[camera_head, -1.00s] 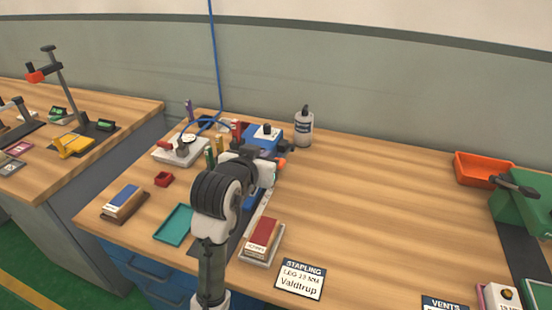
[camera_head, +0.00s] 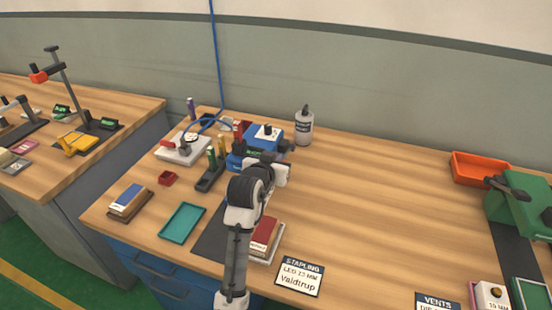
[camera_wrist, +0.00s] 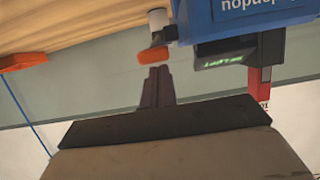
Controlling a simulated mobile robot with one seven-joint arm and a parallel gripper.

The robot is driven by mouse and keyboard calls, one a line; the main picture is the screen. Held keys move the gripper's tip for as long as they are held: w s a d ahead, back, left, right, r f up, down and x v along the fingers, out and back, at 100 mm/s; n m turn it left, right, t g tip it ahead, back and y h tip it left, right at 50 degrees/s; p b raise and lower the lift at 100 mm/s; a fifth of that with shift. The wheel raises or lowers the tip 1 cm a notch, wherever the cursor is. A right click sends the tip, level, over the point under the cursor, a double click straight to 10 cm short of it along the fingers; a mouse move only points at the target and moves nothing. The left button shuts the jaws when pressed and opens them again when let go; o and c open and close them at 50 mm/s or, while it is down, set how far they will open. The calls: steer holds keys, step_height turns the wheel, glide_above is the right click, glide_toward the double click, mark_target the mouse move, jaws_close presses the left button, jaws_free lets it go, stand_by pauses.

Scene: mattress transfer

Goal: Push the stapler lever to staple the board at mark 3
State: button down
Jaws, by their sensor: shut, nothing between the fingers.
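The blue stapler (camera_head: 268,136) stands at the back of the left half of the bench, with a dark knob on top. In the wrist view its blue body (camera_wrist: 255,12) shows upside down at the upper right, with a small green-lit display. An orange lever tip (camera_wrist: 153,55) hangs beside it. My gripper (camera_wrist: 160,70) is shut and empty, its fingertips close to the orange tip; I cannot tell whether they touch. In the head view my arm hides the lever and the stapler's front. The board and mark 3 cannot be made out.
A green-pen holder (camera_head: 210,175), teal tray (camera_head: 182,220) and red stack (camera_head: 265,233) lie around my arm. An orange bin (camera_head: 480,168) and a green machine (camera_head: 525,202) are at the right. The bench middle is clear.

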steer(key=shift+f, duration=0.15)
steer(key=f+t+b, duration=0.1)
steer(key=b, duration=0.3)
steer(key=s+f+t+b, duration=0.1)
steer(key=f+b, duration=0.1)
steer(key=b, duration=0.3)
steer(key=shift+a+f+h, duration=0.1)
steer(key=shift+h, duration=0.2)
stand_by(1.2)
